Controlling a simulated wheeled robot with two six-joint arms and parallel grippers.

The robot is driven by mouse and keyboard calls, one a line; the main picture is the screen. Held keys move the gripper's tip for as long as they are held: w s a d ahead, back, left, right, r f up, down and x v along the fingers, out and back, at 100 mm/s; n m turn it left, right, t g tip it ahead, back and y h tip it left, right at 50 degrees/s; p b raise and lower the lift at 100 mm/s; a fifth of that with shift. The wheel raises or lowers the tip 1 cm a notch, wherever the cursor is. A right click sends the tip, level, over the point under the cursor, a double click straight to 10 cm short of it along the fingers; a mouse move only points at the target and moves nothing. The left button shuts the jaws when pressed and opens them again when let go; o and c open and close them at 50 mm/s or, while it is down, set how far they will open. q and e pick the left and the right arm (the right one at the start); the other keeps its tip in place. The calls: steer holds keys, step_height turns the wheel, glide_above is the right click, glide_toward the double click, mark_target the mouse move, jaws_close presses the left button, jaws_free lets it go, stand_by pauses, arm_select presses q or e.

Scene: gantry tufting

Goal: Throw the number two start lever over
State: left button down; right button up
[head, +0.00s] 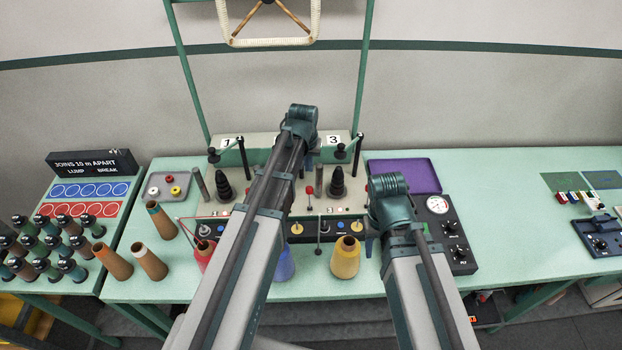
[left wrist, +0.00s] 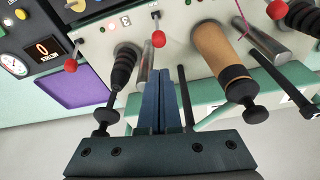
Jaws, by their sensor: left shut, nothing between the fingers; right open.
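Several red-ball levers stand on the machine panel. The number two start lever (head: 310,189) appears to be the red ball just left of the right-hand black spindle in the head view; in the left wrist view it is the middle red ball (left wrist: 158,39), beside the brown cone. It looks upright. The number two plate is hidden behind my left arm. My left gripper (head: 297,150) is above the panel's back; its blue fingers (left wrist: 163,78) are shut, empty and apart from the lever. My right gripper (head: 397,235) is open, over the panel's right end.
Black spindles (head: 337,182) and a brown cone (left wrist: 213,55) stand near the levers. A yellow cone (head: 345,258) stands in front. A purple tray (head: 404,174) and a black gauge box (head: 453,238) lie to the right.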

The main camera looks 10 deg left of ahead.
arm_select(q)
steer(key=shift+w+f, duration=0.1)
steer(key=b+x, duration=1)
steer(key=shift+s, duration=0.2)
stand_by(0.4)
steer(key=shift+s+d+r+t, duration=0.15)
steer(key=shift+s+r+t, duration=0.05)
steer(key=shift+s+t, duration=0.1)
